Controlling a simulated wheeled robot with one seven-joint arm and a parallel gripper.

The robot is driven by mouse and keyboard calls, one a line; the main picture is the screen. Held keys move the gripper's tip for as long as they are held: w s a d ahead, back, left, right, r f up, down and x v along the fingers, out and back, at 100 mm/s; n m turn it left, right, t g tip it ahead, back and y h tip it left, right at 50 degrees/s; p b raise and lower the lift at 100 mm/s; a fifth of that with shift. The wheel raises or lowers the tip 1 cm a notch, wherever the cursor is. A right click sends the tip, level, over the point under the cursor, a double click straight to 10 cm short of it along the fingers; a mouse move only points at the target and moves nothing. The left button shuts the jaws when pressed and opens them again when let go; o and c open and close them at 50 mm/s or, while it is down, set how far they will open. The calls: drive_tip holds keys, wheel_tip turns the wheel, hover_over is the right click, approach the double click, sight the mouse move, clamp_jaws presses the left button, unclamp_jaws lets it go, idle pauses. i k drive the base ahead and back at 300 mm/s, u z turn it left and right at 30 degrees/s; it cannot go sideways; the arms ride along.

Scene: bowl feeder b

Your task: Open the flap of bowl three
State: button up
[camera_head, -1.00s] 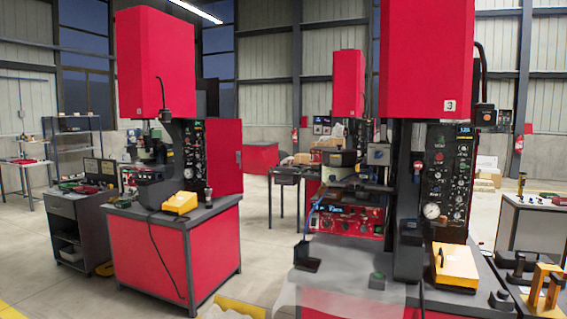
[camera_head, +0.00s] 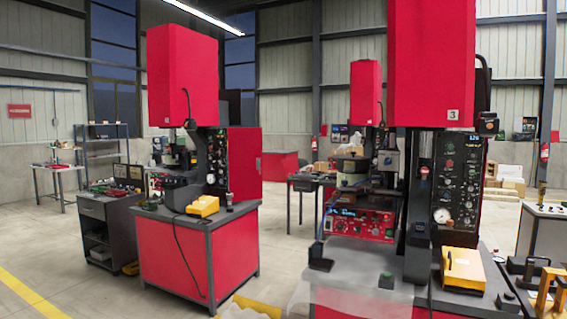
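A tall red machine (camera_head: 430,60) stands at the right, with a small plate bearing a 3 (camera_head: 453,115) on its lower edge. Beside its dark column is a red control unit (camera_head: 360,223) with lit displays. I cannot make out any flap or whether one is open. My gripper is not in view.
A second red machine (camera_head: 182,75) stands on a red cabinet (camera_head: 178,262) at the left. A grey workbench (camera_head: 105,225) stands left of it. A yellow box (camera_head: 462,268) lies at the right machine's base. Floor (camera_head: 60,260) is clear at the lower left.

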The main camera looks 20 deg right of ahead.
sight(349, 167)
drive_tip(key=u, duration=0.4)
drive_tip(key=i, duration=1.75)
drive_tip(key=z, duration=0.3)
drive_tip(key=i, duration=1)
drive_tip(key=z, duration=1.65)
drive_tip(key=i, duration=0.65)
drive_tip(key=z, duration=0.6)
